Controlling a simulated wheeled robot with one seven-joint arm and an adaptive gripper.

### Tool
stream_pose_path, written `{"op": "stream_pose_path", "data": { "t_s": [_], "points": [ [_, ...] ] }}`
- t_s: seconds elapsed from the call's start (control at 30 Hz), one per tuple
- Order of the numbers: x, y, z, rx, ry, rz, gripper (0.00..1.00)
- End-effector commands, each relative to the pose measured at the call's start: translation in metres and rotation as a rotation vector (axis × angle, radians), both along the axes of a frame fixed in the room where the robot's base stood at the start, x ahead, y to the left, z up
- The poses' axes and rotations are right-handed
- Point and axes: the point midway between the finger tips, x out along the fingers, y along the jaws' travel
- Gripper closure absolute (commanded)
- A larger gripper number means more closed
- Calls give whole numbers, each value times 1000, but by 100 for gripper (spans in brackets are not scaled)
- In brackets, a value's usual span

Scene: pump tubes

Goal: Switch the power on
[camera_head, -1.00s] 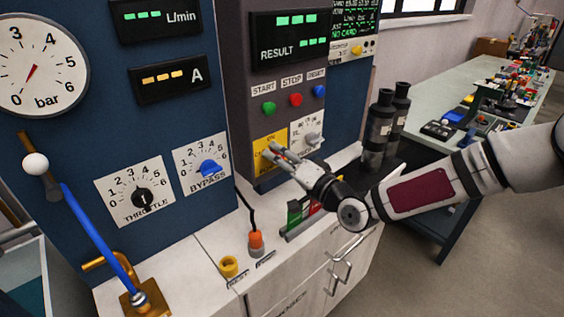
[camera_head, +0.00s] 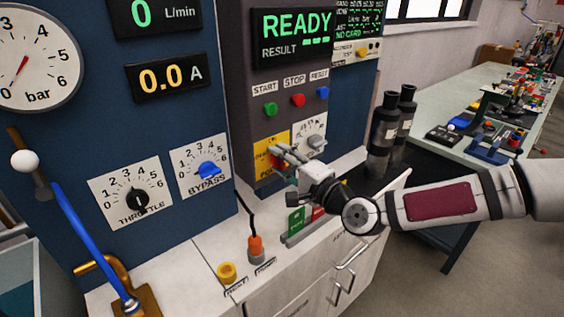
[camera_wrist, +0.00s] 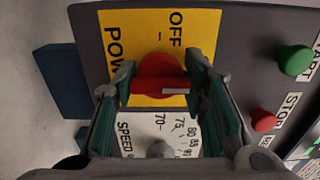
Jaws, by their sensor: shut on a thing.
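The power switch is a red rotary knob with a white mark, which shows in the wrist view (camera_wrist: 158,78) on a yellow plate (camera_wrist: 190,35). The plate carries the words OFF and POWER. In the head view the plate (camera_head: 262,148) is partly covered by my gripper (camera_head: 280,158). My gripper's two fingers, also in the wrist view (camera_wrist: 158,92), stand on either side of the knob's bar and are shut on it. The bar lies across, from finger to finger. The result display (camera_head: 292,35) is lit and reads READY.
Start, stop and reset buttons (camera_head: 297,100) sit above the plate. A white speed dial (camera_head: 312,140) is right beside it. Dark bottles (camera_head: 384,135) stand to the right. Below are the white counter (camera_head: 205,250) and an orange plug (camera_head: 255,248).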

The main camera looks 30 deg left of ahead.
Motion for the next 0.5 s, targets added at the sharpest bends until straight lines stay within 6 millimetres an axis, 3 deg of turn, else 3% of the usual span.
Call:
{"op": "stream_pose_path", "data": {
  "t_s": [0.4,0.43,0.5],
  "points": [
    [0,-1,-1,1,10,-1,89],
    [0,-1,-1,1,10,-1,54],
    [0,-1,-1,1,9,-1,40]
  ]
}}
